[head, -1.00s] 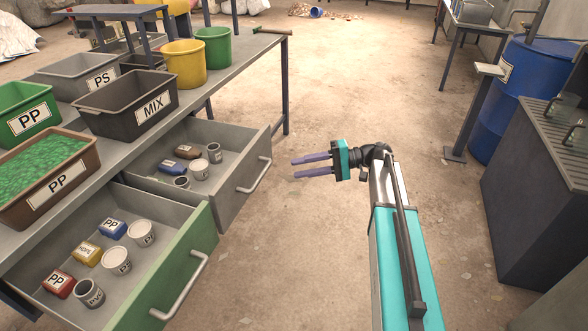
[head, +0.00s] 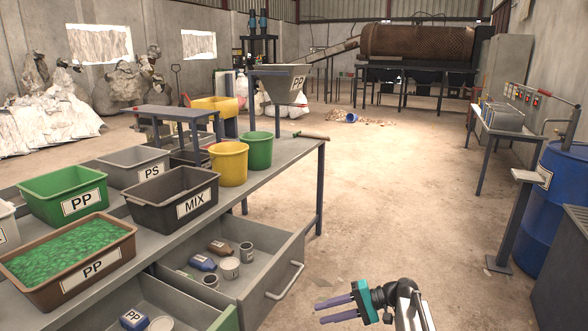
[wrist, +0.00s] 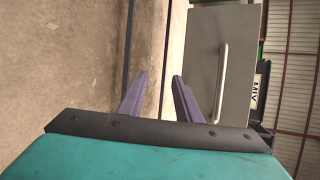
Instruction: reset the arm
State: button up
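My gripper (head: 336,309) is at the lower middle of the head view, its two purple fingers pointing left and held apart with nothing between them. It is out in front of the open grey drawer (head: 262,293), to the right of the drawer's handle and apart from it. In the wrist view the two fingers (wrist: 157,98) are spread, and the grey drawer front (wrist: 207,60) with its pale handle shows beyond them. My arm comes up from the bottom edge of the head view, and most of it is out of frame.
Two drawers stand open under the workbench (head: 292,146) on the left, with small containers inside. Bins labelled PP, PS and MIX (head: 178,199) and two buckets stand on top. A blue barrel (head: 559,195) and a dark cabinet are at the right. Open floor (head: 400,180) lies between.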

jog(key=s+a+f+g+h, duration=0.1)
jog(key=s+f+h, duration=0.1)
jog(key=s+f, duration=0.35)
jog(key=s+a+f+g+h, duration=0.1)
jog(key=s+f, duration=0.2)
jog(key=f, duration=0.6)
jog(key=s+d+f+n+g+h, duration=0.15)
jog(key=s+f+h, duration=0.25)
jog(key=s+f, duration=0.55)
jog(key=s+d+f+g+h, duration=0.1)
jog(key=s+d+f+h, duration=0.2)
jog(key=s+f, duration=0.7)
jog(key=s+d+f+n+h, duration=0.25)
jog(key=s+d+h, duration=0.2)
jog(key=s, duration=0.55)
notch_tip(320, 180, up, 13)
jog(key=s+m+g+p, duration=0.1)
jog(key=p, duration=1.1)
jog(key=shift+a+g+y, duration=0.35)
jog(key=shift+y, duration=0.1)
jog(key=shift+f, duration=0.1)
dwell(1.3)
